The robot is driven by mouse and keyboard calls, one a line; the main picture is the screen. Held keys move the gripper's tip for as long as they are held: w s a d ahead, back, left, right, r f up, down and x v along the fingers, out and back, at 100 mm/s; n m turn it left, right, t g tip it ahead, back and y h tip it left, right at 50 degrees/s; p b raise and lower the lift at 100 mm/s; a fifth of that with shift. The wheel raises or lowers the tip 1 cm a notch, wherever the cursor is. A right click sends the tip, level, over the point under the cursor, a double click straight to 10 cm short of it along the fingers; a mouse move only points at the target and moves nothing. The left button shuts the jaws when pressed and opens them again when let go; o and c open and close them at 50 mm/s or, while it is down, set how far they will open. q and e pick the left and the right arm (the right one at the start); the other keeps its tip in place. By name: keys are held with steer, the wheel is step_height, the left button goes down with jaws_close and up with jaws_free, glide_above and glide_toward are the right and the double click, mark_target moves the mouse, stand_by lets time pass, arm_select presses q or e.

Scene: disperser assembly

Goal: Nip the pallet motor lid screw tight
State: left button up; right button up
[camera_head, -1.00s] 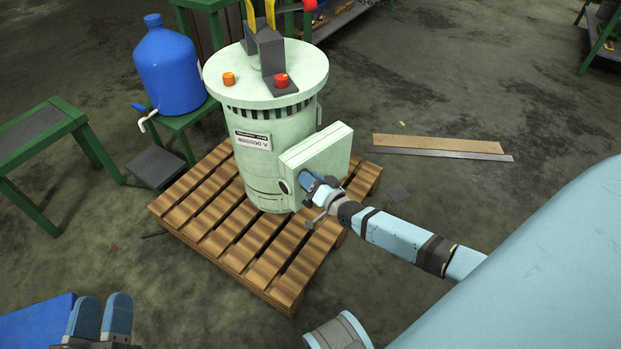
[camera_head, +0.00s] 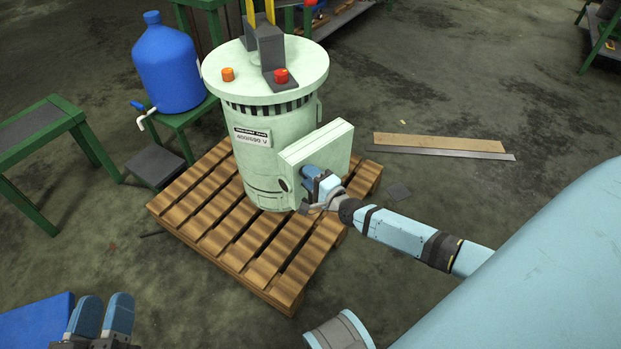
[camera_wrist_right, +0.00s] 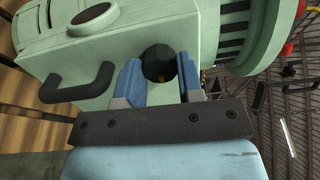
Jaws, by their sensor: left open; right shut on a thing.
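The pale green motor (camera_head: 262,150) stands upright on a wooden pallet (camera_head: 215,238). Its box-shaped lid (camera_head: 330,145) is on the side facing my right arm. The dark round lid screw (camera_wrist_right: 158,63) shows in the right wrist view between the blue fingers of my right gripper (camera_wrist_right: 160,75), which is shut on it. In the head view my right gripper (camera_head: 313,178) is at the lid's front face and hides the screw. My left gripper (camera_head: 103,312) is open and empty at the lower left, away from the motor.
A black handle (camera_wrist_right: 78,88) sticks out of the lid beside the screw. A blue jug (camera_head: 170,68) stands on a green stand behind the pallet. Planks (camera_head: 438,144) lie on the floor at right. A blue surface (camera_head: 38,322) is near my left gripper.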

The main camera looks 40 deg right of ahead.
arm_select(q)
steer(key=shift+s+f+g+b, duration=0.1)
steer(key=shift+f+g+b, duration=0.3)
steer(key=shift+f, duration=0.45)
arm_select(e)
steer(key=shift+m, duration=1.2)
arm_select(q)
steer(key=shift+f, duration=0.1)
steer(key=shift+d, duration=0.1)
arm_select(e)
steer(key=o, duration=0.9)
arm_select(q)
steer(key=shift+r, duration=0.2)
arm_select(e)
steer(key=shift+s, duration=0.1)
arm_select(q)
steer(key=r+p, duration=0.1)
steer(key=r+t+p, duration=0.1)
steer(key=r, duration=0.1)
steer(key=r+t+p, duration=0.1)
steer(key=r, duration=0.1)
steer(key=shift+a, duration=0.25)
arm_select(e)
steer(key=s, duration=0.4)
steer(key=s+d, duration=0.1)
steer(key=s, duration=0.8)
steer(key=shift+s+d, duration=0.3)
steer(key=shift+d, duration=0.05)
